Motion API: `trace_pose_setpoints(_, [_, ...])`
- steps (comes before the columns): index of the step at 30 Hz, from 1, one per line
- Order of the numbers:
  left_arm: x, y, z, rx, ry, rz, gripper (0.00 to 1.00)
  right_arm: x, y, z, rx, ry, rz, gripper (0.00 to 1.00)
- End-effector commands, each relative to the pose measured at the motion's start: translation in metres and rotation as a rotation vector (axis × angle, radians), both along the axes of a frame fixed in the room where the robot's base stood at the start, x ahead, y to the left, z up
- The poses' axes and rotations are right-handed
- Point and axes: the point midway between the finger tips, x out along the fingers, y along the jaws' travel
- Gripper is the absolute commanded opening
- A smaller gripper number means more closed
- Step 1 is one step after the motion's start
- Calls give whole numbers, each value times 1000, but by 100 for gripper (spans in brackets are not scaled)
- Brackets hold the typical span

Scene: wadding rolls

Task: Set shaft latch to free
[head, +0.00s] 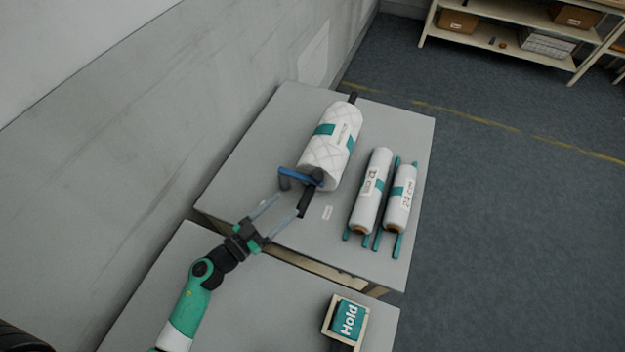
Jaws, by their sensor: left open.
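A thick white quilted roll (327,157) with teal bands lies on the far grey table, on a dark shaft (353,97) that sticks out at its far end. At the roll's near end is a blue bar (299,177) with dark parts around it, which looks like the shaft latch; its exact setting is too small to tell. My left gripper (290,204) is open, its two long fingers pointing at the latch from the near left. Whether a fingertip touches it I cannot tell. My right gripper is not in view.
Two thinner white rolls (371,190) (401,198) lie on teal rods right of the quilted roll. A small white label (327,213) is on the table (270,130). A teal "Hold" block (348,319) sits in a frame on the near table. A wall borders the left.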

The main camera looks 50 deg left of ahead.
Motion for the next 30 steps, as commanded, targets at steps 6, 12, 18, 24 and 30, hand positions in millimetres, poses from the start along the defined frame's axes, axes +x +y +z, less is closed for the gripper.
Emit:
trace_pose_setpoints(6, [17,0,-1,3,-2,-6,68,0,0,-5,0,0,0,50])
trace_pose_setpoints(12, [61,2,-1,4,-7,-7,68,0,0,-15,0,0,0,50])
trace_pose_setpoints(18, [101,4,-1,4,-5,-4,68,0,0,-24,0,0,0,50])
trace_pose_setpoints(24, [117,5,1,2,-4,-3,68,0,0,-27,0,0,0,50])
trace_pose_setpoints(30, [118,5,1,2,-4,-2,68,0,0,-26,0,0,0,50])
